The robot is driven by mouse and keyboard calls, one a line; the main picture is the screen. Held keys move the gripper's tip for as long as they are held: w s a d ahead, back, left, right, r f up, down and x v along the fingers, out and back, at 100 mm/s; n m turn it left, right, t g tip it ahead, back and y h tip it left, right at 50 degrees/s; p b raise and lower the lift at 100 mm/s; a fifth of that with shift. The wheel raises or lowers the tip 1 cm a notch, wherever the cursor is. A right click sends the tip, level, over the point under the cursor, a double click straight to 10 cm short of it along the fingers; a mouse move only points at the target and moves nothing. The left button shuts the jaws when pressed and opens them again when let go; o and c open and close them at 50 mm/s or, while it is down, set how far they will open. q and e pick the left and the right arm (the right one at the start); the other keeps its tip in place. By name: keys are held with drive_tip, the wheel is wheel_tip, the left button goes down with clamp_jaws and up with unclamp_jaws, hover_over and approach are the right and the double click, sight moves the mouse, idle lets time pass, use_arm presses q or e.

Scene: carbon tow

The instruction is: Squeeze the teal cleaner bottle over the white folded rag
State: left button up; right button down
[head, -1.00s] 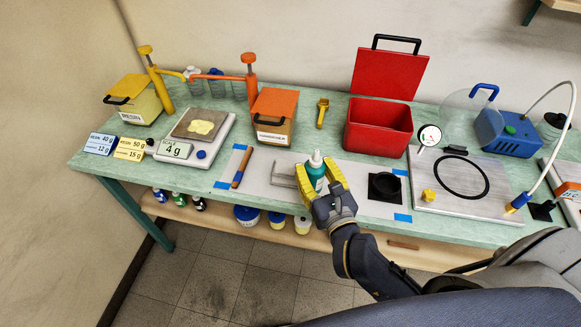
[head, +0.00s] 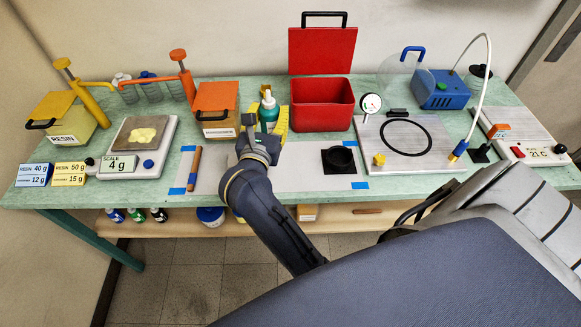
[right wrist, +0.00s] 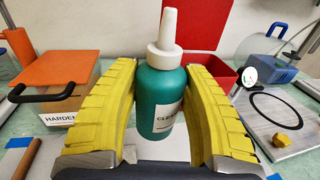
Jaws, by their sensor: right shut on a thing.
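The teal cleaner bottle (head: 269,113), with a white nozzle and a white label, stands upright between the yellow fingers of my right gripper (head: 266,120). The gripper is shut on it, with one finger on each side. In the right wrist view the bottle (right wrist: 162,100) has its nozzle pointing up, and the fingers (right wrist: 160,105) flank its body. In the head view it is between the orange-lidded box and the red box. I cannot make out a white folded rag in either view. My left gripper is not in view.
The open red box (head: 325,104) is just right of the bottle, and the orange-lidded hardener box (head: 217,109) is just left. A metal plate (head: 411,165) and scale (head: 148,145) stand farther out.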

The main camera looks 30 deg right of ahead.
drive_tip(key=s+d+f+m+g+h, duration=0.2)
drive_tip(key=s+d+m+g+h, duration=0.1)
drive_tip(key=s+m+g+h, duration=0.1)
drive_tip(key=shift+s+d+f+g, duration=0.2)
drive_tip(key=shift+s+f+g, duration=0.15)
drive_tip(key=shift+g, duration=0.45)
drive_tip(key=shift+f, duration=4.9)
drive_tip(key=c, duration=0.7)
unclamp_jaws()
